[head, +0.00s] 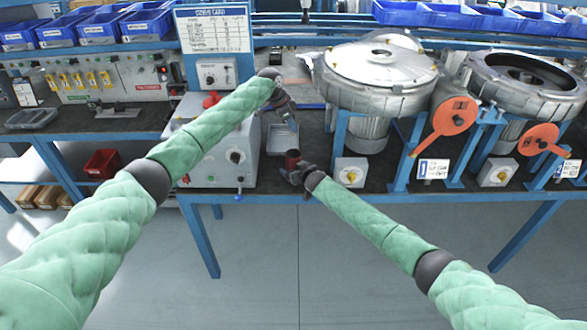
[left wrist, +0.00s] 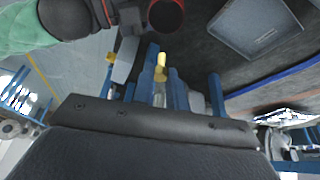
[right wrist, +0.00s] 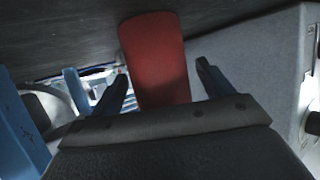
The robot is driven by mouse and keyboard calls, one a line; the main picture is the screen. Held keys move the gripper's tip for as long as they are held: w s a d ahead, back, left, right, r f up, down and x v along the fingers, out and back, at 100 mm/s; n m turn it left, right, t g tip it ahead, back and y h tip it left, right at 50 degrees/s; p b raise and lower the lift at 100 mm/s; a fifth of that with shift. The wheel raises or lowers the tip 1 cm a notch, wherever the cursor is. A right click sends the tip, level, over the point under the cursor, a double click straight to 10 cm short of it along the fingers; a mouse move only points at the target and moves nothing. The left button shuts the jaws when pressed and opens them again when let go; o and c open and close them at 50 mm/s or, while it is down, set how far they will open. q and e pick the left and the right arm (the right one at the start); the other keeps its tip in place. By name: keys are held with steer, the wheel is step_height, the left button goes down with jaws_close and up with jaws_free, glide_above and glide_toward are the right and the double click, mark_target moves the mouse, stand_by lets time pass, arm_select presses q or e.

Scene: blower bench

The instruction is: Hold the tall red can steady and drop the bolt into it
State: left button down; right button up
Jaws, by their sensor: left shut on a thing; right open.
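The red can (head: 292,158) stands near the front edge of the bench. Its round open top shows in the left wrist view (left wrist: 166,16), and its side fills the middle of the right wrist view (right wrist: 156,60). My right gripper (right wrist: 158,82) is open, with one finger on each side of the can; I cannot tell whether they touch it. My left gripper (head: 284,108) is above and behind the can in the head view. It is shut on the bolt (left wrist: 160,72), whose yellowish end shows between the fingers. The rest of the bolt is partly hidden.
A grey tray (head: 281,140) lies just behind the can. A grey control box (head: 215,160) stands to its left. A blower housing (head: 375,75) on blue stands is to the right, with a small switch box (head: 350,172) in front.

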steer(key=shift+w+a+f, duration=0.2)
steer(key=shift+w, duration=0.25)
steer(key=shift+c, duration=0.2)
steer(key=c, duration=1)
steer(key=shift+c, duration=0.2)
arm_select(q)
steer(key=shift+f, duration=0.2)
step_height(320, 180, down, 6)
steer(key=shift+f, duration=0.1)
steer(key=c, duration=1.3)
jaws_free()
